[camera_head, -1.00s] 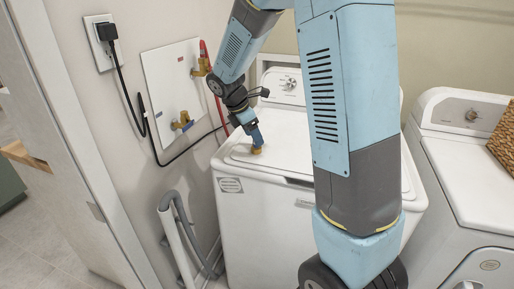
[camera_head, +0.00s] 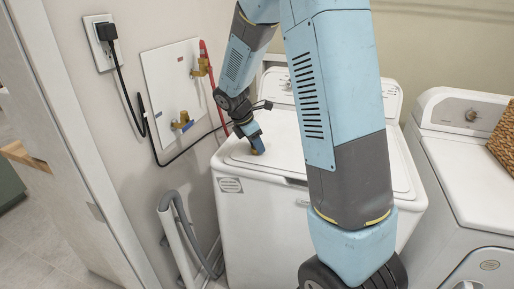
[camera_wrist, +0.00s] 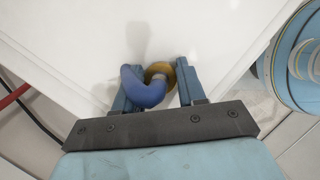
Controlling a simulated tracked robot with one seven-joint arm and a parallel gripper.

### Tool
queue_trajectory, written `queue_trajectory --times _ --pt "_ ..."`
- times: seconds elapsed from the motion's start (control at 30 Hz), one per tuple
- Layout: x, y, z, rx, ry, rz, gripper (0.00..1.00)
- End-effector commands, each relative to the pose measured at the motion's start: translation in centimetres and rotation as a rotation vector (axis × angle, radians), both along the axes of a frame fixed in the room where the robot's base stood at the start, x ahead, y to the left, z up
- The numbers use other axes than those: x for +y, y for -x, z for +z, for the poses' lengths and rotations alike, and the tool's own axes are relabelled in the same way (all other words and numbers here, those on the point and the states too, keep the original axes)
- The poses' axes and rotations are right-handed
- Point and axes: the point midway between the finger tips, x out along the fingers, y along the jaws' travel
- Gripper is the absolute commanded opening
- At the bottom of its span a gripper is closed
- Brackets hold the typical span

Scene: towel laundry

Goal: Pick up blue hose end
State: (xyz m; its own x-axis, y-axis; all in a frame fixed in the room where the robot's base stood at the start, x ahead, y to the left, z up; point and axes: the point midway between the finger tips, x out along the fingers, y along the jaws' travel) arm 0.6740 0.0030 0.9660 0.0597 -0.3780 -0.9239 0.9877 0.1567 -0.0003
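The blue hose end (camera_wrist: 148,90) is a curved blue piece with a brass ring at its tip. In the wrist view it lies between the two fingers of my gripper (camera_wrist: 160,84), over the inner side of the left finger. The brass ring is close to the right finger. The fingers are apart, one on each side; the hose hides whether the left one touches it. In the head view my gripper (camera_head: 256,148) points down at the left part of the white washer lid (camera_head: 285,150), where the hose end is mostly hidden.
A wall panel (camera_head: 176,92) with two brass valves is at left; a red hose (camera_head: 214,84) hangs beside it. A black cord runs from the outlet (camera_head: 101,30). A grey drain hose (camera_head: 182,216) stands left of the washer. A dryer (camera_head: 460,150) with a basket is at right.

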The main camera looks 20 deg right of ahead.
Motion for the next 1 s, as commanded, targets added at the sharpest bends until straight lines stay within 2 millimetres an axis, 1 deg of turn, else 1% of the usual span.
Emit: queue_trajectory --times 0.03,0.3,0.33,0.57,0.67,0.77,0.87,1.0 --pt "0.0 0.0 0.0 0.000 0.000 0.000 0.35" --pt "0.0 0.0 0.0 0.000 0.000 0.000 0.09" --pt "0.0 0.0 0.0 0.000 0.000 0.000 0.08" --pt "0.0 0.0 0.1 0.000 0.000 0.000 0.07" --pt "0.0 0.0 0.6 -0.001 0.000 -0.001 0.07" --pt "0.0 -0.1 1.8 -0.003 0.000 0.000 0.07" --pt "0.2 0.1 3.6 -0.004 -0.001 0.001 0.07" --pt "1.4 1.9 6.0 -0.004 -0.002 0.002 0.07"
